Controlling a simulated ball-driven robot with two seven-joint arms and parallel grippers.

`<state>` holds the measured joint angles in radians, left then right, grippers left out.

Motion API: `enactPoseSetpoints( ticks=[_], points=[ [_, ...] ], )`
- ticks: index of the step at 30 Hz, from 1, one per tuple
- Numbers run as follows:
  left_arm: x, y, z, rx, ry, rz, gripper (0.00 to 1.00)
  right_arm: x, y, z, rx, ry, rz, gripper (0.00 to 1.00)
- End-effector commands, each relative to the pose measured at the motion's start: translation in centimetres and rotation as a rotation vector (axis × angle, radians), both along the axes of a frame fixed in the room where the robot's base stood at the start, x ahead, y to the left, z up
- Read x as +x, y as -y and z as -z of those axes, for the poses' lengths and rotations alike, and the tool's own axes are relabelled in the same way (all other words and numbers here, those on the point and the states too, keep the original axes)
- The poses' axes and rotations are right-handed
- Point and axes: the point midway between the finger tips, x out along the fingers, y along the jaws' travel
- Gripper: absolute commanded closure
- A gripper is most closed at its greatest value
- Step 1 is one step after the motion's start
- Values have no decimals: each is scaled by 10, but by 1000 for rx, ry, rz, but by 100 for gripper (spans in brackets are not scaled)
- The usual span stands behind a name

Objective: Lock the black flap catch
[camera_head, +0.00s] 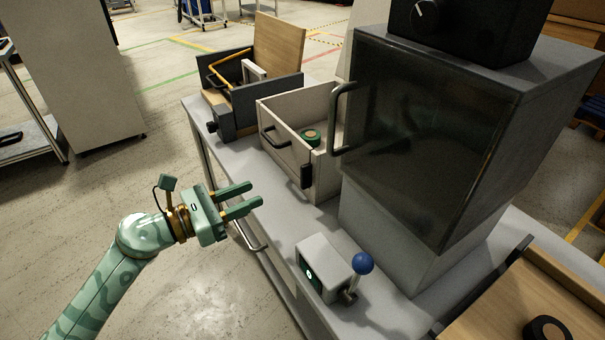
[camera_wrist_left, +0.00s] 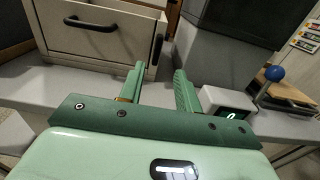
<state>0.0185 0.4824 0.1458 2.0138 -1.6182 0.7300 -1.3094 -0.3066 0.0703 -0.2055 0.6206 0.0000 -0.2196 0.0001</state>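A small black upright piece (camera_head: 306,176), which looks like a catch, is on the right front corner of the white drawer box (camera_head: 285,160). It also shows in the left wrist view (camera_wrist_left: 157,48), beyond the fingertips. Whether it is locked, I cannot tell. Another small black piece (camera_head: 212,126) is at the front left of the dark grey box. My left gripper (camera_head: 255,194) is open and empty, left of and apart from the drawer box. Its two parallel fingers also show in the left wrist view (camera_wrist_left: 158,75). My right gripper is not in view.
A grey box with a blue-ball lever (camera_head: 362,264) stands at the bench front. The large cabinet (camera_head: 430,130) with a dark door and curved handle (camera_head: 342,115) stands right of the drawer box. The dark grey box (camera_head: 265,98) has a raised wooden panel (camera_head: 279,45).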

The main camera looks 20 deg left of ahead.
Motion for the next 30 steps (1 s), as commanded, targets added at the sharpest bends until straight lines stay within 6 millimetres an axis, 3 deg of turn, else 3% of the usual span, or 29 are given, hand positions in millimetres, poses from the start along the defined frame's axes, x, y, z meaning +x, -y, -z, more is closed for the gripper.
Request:
enactPoseSetpoints(
  ticks=[9, 15, 28, 30],
  points=[
    [65, 50, 1, -4, 1, -2, 66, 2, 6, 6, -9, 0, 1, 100],
    [92, 71, 2, -5, -3, -1, 66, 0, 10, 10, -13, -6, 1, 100],
    [101, 79, 1, -4, -3, -2, 66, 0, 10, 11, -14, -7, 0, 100],
    [101, 78, 1, -4, -3, -2, 83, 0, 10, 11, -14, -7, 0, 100]
  ],
)
